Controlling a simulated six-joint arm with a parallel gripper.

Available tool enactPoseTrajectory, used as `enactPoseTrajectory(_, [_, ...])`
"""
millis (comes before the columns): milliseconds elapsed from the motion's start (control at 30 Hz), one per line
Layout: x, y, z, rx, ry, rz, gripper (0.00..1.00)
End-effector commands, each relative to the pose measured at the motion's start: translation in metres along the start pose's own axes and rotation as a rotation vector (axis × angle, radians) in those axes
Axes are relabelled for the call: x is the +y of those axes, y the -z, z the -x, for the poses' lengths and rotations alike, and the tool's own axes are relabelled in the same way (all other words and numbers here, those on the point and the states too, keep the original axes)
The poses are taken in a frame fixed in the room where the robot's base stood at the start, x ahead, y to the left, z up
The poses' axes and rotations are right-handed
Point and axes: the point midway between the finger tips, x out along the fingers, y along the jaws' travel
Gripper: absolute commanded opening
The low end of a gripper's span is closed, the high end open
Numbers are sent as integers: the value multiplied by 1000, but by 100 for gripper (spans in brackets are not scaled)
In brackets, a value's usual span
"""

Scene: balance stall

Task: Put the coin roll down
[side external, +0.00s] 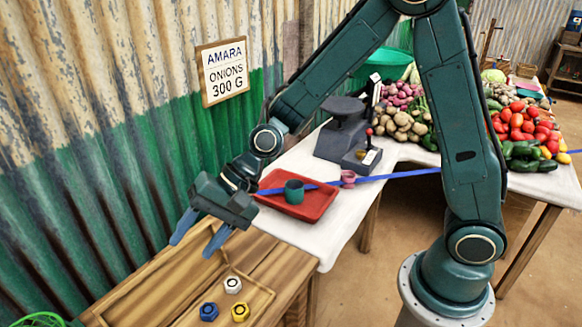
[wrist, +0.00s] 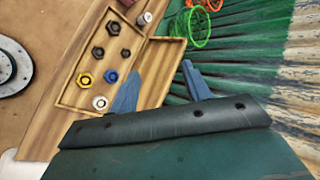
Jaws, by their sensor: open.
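My gripper (side external: 192,246) is open, with nothing between its blue fingers, above the wooden tray at the lower left of the side view. In the wrist view the gripper (wrist: 161,74) points over the tray's empty compartment (wrist: 163,62). A small pale grey cylinder (wrist: 145,18) is at the far end of the tray in the wrist view, apart from the fingers; it may be the coin roll, but it is too small to be sure. No coin roll shows clearly in the side view.
The tray's other compartment holds several hexagonal weights, among them white (side external: 233,285), blue (side external: 208,312) and yellow (side external: 240,312) ones. A corrugated wall (side external: 110,120) is close behind.

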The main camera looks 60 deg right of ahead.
Motion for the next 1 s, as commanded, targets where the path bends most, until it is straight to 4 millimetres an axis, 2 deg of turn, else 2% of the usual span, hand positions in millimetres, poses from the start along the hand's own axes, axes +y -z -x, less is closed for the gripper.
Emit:
enactPoseTrajectory(33, [-1,0,14,24,-13,50,48])
enactPoseTrajectory(467, [21,-8,122,201,-208,419,48])
enactPoseTrajectory(667, [39,-18,170,268,-311,549,48])
enactPoseTrajectory(1000, [83,-45,244,350,-488,709,48])
